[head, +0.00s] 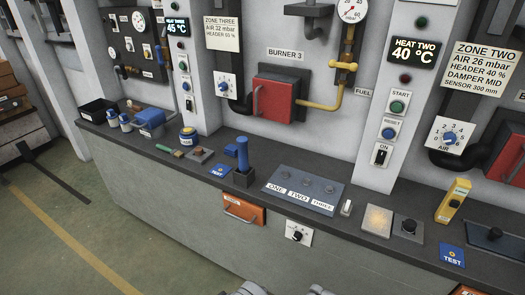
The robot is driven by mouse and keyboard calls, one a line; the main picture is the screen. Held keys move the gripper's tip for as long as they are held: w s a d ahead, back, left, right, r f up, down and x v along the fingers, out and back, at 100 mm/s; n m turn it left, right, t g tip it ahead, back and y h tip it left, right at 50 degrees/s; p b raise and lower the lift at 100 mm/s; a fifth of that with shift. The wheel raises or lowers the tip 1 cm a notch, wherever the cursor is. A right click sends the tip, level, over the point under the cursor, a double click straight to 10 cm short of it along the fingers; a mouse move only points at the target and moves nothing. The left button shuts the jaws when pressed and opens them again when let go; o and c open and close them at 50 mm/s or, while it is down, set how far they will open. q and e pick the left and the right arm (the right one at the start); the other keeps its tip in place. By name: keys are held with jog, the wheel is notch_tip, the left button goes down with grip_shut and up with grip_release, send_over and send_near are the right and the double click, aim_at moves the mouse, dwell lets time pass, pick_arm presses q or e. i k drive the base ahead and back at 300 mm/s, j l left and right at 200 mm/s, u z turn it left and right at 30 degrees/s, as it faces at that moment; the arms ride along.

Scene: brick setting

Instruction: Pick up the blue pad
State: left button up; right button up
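Two flat blue squares with white lettering lie on the dark counter top. One blue pad (219,171) is near the middle, left of a dark block with a blue upright handle. The other blue pad (452,255), reading TEST, is at the right, below a yellow device. I cannot tell which one the task means. Neither is touched by anything of mine. Only pale grey parts of my own body show at the bottom edge; no gripper fingers are visible.
The blue handle (243,154) stands upright in its block. A sloping ONE TWO THREE panel (303,188), a beige plate (377,221), a dark knob block (408,229) and the yellow device (453,200) also occupy the counter. An orange drawer (244,208) is on its front.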

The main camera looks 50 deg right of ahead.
aim_at(231, 150)
jog(key=z, duration=1.45)
